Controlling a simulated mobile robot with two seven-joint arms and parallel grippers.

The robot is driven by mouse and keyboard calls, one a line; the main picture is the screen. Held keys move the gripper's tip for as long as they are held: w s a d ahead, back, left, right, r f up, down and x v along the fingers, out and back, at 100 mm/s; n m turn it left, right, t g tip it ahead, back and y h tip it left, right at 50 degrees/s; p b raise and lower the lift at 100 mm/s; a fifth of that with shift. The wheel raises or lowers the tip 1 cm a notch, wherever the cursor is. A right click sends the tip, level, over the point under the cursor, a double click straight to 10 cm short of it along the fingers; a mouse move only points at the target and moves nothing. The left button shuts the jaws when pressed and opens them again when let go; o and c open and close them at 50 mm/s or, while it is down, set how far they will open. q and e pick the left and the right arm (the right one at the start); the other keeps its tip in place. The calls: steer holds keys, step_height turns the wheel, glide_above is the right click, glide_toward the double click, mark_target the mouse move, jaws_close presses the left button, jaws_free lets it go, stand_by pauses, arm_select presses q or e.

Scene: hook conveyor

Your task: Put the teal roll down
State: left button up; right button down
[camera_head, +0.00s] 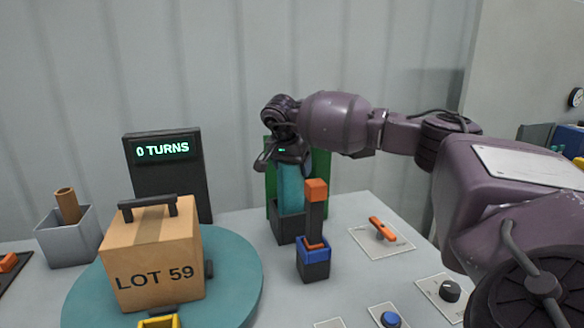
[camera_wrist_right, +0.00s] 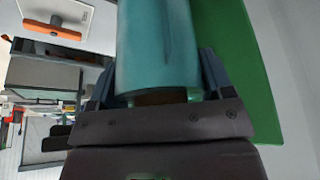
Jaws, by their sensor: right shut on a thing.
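The teal roll (camera_head: 290,187) stands roughly upright near the middle of the head view. My right gripper (camera_head: 285,160) is shut on its upper end from above. In the right wrist view the teal roll (camera_wrist_right: 158,45) fills the space between the jaws of my right gripper (camera_wrist_right: 155,95). Below the roll is a dark open box (camera_head: 286,226). The roll's lower end is hidden by the box, and I cannot tell whether it touches the bottom. My left gripper is not in view.
A green panel (camera_head: 321,178) stands right behind the roll. A dark and blue block with an orange-topped post (camera_head: 314,240) stands close in front. A LOT 59 carton (camera_head: 155,255) sits on a teal turntable (camera_head: 236,275) at left. An orange switch (camera_head: 382,229) is at right.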

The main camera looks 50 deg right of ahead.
stand_by(0.3)
jaws_free()
steer(key=shift+f, duration=0.15)
steer(key=p+v, duration=0.1)
steer(key=v, duration=1.1)
